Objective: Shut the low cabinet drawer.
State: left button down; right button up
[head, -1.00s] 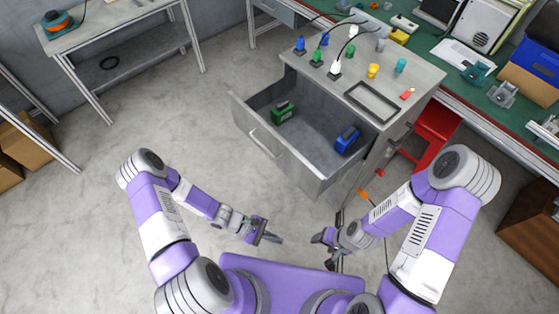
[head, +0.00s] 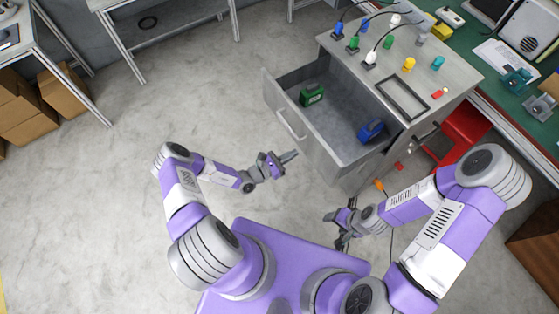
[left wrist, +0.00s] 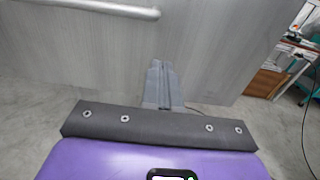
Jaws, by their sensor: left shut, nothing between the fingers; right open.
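The low cabinet drawer (head: 318,162) is pulled well out of the grey cabinet (head: 470,72) in the head view. A green item (head: 312,94) and a blue item (head: 371,130) lie inside it. Its bar handle (head: 291,126) is on the front panel, and the handle also shows at the top of the left wrist view (left wrist: 110,9). My left gripper (head: 291,156) is shut and empty, pointing at the drawer front; its fingers show before the panel in the left wrist view (left wrist: 163,82). Contact cannot be told. My right gripper (head: 337,228) is open and empty, below the drawer.
Small coloured pieces and a black frame (head: 403,96) stand on the cabinet top. A red box (head: 464,137) is right of the cabinet under the green bench (head: 541,119). Cardboard boxes (head: 28,112) lie at the left. The floor left of the drawer is clear.

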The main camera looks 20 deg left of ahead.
aim_at(308, 146)
pick_arm(q)
jog(key=shift+x, duration=2.35)
